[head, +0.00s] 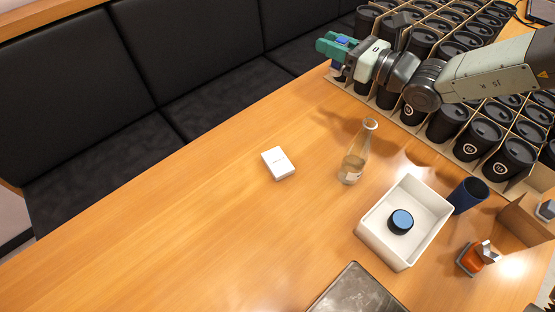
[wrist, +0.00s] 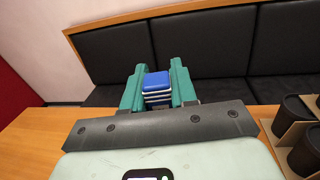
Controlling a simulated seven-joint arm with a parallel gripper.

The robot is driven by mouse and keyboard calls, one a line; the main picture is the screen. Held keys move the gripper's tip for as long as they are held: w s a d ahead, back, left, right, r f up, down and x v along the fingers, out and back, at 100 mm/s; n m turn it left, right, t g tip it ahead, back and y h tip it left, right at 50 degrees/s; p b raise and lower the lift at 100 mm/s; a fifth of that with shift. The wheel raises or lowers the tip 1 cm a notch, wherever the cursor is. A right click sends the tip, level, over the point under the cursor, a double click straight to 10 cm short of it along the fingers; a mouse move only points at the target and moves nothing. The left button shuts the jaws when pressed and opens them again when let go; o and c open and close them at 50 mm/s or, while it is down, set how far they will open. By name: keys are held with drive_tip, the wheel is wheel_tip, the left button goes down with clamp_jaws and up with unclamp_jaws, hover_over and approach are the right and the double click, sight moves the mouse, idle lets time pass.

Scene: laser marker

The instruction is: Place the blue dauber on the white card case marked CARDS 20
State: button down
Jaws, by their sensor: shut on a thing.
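The white card case (head: 278,163) lies flat on the wooden table, left of the glass bottle; its marking is too small to read. My gripper (head: 337,44) is high at the top of the head view, beyond the case and to its right. Its teal fingers are shut on a blue thing with pale bands, which I take for the blue dauber (head: 342,41). In the wrist view the dauber (wrist: 157,83) shows between the fingers (wrist: 158,90), its blue top face up. Its lower part is mostly hidden. The held dauber is well apart from the case.
A clear bottle (head: 354,155) stands right of the case. A white tray (head: 383,249) holds a round blue-topped black thing (head: 401,221). A dark blue cup (head: 468,195) and an orange item (head: 470,260) stand nearby. Black lidded cups (head: 467,140) fill cardboard dividers. Table left of the case is clear.

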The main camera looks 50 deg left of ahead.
drive_tip(key=s+a+m+t, duration=0.1)
drive_tip(key=s+a+t, duration=0.15)
drive_tip(key=s, duration=0.55)
hover_over(273, 157)
wheel_tip(273, 157, down, 19)
drive_tip(key=shift+m, duration=0.4)
drive_tip(key=shift+f, duration=2.05)
drive_tip(key=shift+f, duration=0.15)
drive_tip(key=c, duration=0.9)
unclamp_jaws()
